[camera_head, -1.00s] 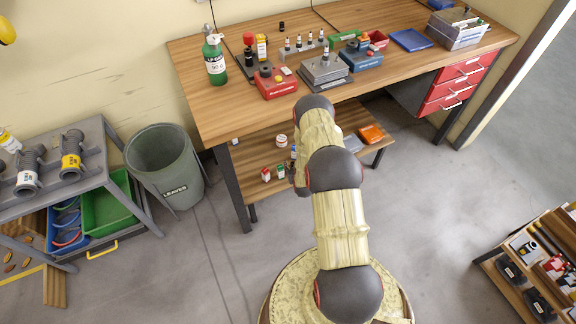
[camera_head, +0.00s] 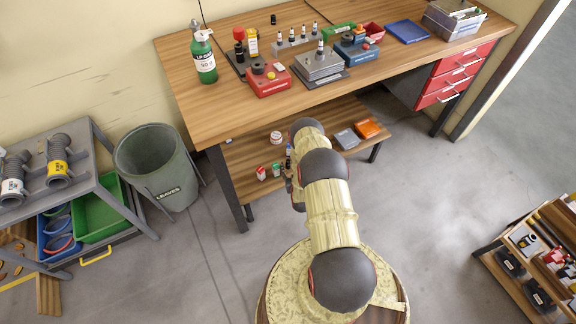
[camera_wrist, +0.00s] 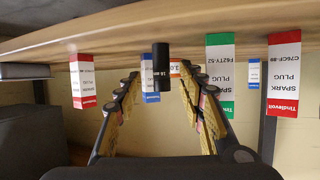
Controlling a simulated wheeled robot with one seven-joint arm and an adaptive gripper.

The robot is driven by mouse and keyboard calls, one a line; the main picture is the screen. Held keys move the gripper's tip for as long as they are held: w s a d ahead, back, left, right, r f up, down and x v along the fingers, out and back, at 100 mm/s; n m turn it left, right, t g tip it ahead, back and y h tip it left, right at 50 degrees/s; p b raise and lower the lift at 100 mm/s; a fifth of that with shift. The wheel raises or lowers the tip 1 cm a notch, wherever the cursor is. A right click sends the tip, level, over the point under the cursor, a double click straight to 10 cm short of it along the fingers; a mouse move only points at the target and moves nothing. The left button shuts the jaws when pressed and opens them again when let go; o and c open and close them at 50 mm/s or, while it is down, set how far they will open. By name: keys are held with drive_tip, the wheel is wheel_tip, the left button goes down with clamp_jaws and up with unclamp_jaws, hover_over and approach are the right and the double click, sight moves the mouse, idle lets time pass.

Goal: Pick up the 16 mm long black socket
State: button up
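The long black socket (camera_wrist: 161,67) stands on the wooden lower shelf, which appears upside down along the top of the wrist view. It is a slim black cylinder with small white lettering. My gripper (camera_wrist: 158,82) is open, with its two fingers on either side of the socket in the picture. I see no clear contact, and the remaining depth to the socket is hard to judge. In the head view my arm hides most of the gripper at the lower shelf (camera_head: 240,160), and I cannot make out the socket clearly there.
Spark plug boxes flank the socket: red (camera_wrist: 83,82), blue (camera_wrist: 150,80), green (camera_wrist: 220,75) and another red (camera_wrist: 283,75). A white jar (camera_head: 276,137), grey box (camera_head: 347,139) and orange box (camera_head: 367,128) share the shelf. The workbench top (camera_head: 205,118) overhangs it.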

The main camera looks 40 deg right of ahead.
sight(289, 165)
drive_tip(key=b+x, duration=0.1)
drive_tip(key=x, duration=0.2)
drive_tip(key=shift+w+f+b, duration=0.15)
drive_tip(key=shift+f+b, duration=0.1)
drive_tip(key=shift+b, duration=0.05)
drive_tip(key=shift+w, duration=0.2)
drive_tip(key=shift+c, duration=0.9)
clamp_jaws()
